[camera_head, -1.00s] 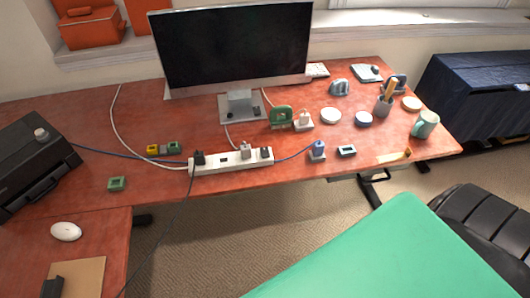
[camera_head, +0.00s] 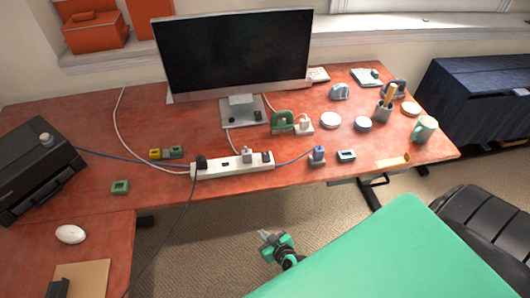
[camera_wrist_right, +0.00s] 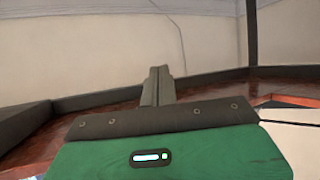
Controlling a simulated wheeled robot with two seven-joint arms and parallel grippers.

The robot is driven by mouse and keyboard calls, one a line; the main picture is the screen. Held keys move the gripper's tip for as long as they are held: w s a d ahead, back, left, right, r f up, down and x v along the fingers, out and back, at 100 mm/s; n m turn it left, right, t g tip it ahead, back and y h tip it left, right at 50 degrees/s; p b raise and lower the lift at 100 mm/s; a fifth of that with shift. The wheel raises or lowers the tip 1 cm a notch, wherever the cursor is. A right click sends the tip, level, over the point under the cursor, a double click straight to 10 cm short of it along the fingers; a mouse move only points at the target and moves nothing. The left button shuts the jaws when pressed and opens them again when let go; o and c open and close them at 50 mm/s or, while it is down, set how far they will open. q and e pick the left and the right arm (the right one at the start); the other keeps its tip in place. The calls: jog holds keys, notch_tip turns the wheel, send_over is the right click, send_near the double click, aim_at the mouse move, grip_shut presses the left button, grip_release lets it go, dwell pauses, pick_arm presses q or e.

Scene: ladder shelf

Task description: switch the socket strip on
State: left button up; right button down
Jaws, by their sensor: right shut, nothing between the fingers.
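The white socket strip (camera_head: 212,167) lies along the front edge of the red-brown desk, below the monitor. Several plugs stand in it: a black one (camera_head: 201,162) at its left end, a grey one (camera_head: 247,155) near the middle right and a dark one at its right end. The state of its switch is too small to tell. My right gripper (camera_head: 266,236) is off the desk, in front of and below its front edge, to the lower right of the strip. Its fingers (camera_wrist_right: 157,86) are together and empty in the right wrist view. My left gripper is not in view.
A monitor (camera_head: 235,55) stands behind the strip. A black cable (camera_head: 174,225) hangs over the desk edge. A blue plug (camera_head: 318,154), small boxes, a pen cup (camera_head: 383,112) and a mug (camera_head: 424,129) stand to the right. A printer (camera_head: 38,170) is at left.

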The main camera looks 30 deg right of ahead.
jog(key=w+d+r+m+t+h, duration=0.1)
jog(key=w+d+r+m+h, duration=0.1)
jog(key=r, duration=1)
jog(key=w+d+r+m+t+h+p, duration=0.1)
jog(key=w+d+r+m+t+h, duration=0.1)
jog(key=r, duration=1.1)
jog(key=w+d+m+h, duration=0.1)
jog(key=w+d+h, duration=0.1)
jog(key=w+d, duration=0.1)
jog(key=shift+w+d+r+h, duration=0.25)
jog(key=shift+w+h, duration=0.15)
jog(key=shift+w, duration=0.25)
jog(key=shift+w+f, duration=0.1)
send_over(265, 158)
jog(key=shift+s+a+f, duration=0.1)
jog(key=shift+s+f, duration=0.2)
jog(key=shift+f, duration=0.25)
jog(key=f+b, duration=0.2)
jog(key=shift+w+f, duration=0.2)
jog(key=shift+f, duration=0.2)
jog(key=shift+w+f+b, duration=0.1)
jog(key=shift+f+b, duration=0.3)
jog(key=shift+f, duration=0.15)
